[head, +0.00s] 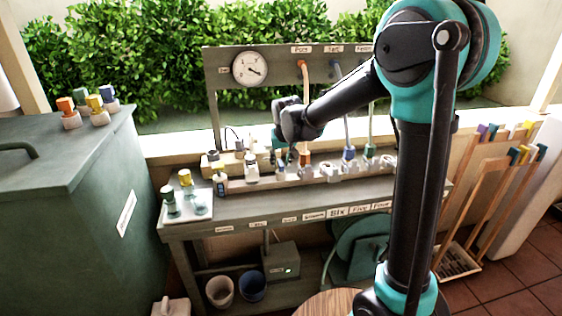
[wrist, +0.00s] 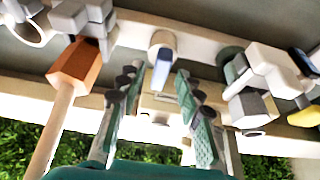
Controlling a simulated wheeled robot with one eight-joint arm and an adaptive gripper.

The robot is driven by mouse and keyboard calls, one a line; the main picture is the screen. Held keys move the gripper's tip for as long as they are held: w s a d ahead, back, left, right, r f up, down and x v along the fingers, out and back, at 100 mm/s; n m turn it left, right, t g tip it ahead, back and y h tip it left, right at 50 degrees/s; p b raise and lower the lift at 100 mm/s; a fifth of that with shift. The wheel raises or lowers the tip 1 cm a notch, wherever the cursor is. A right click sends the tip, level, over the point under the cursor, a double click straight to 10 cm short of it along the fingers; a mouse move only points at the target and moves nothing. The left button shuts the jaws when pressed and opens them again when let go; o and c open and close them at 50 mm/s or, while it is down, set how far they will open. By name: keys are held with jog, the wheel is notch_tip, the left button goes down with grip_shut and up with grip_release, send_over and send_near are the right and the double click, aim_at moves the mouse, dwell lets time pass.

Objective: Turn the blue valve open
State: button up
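My gripper (wrist: 155,88) is open, with one finger on each side of the lever. I see no clear contact, and cannot tell how deep the lever sits between the fingertips. In the head view my gripper (head: 281,142) points down over the rail at the back of the bench, left of the orange hose connector (head: 305,158). The valve there is mostly hidden or too small to read.
A blue hose connector (head: 348,154) and a green one (head: 370,151) stand further right on the rail. A dial gauge (head: 250,69) is on the board behind. A tray (head: 200,212) holds capped items at the bench's left end.

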grip_shut()
dwell(0.3)
dwell(0.3)
jog(key=n+y, duration=0.1)
jog(key=n, duration=0.3)
jog(key=shift+w+d+n+g+y, duration=0.15)
jog(key=shift+n+g+y, duration=0.15)
jog(key=shift+n+y, duration=0.1)
jog(key=n, duration=0.2)
jog(key=n+g+y, duration=0.1)
jog(key=n, duration=0.1)
jog(key=shift+w+g, duration=0.1)
jog(key=shift+g, duration=0.2)
jog(key=n, duration=0.2)
jog(key=n+g, duration=0.1)
jog(key=n, duration=0.2)
jog(key=shift+w+d+g+y, duration=0.1)
jog(key=shift+g+y, duration=0.2)
jog(key=shift+w+n+g, duration=0.1)
jog(key=shift+n+g, duration=0.7)
jog(key=shift+n, duration=1.2)
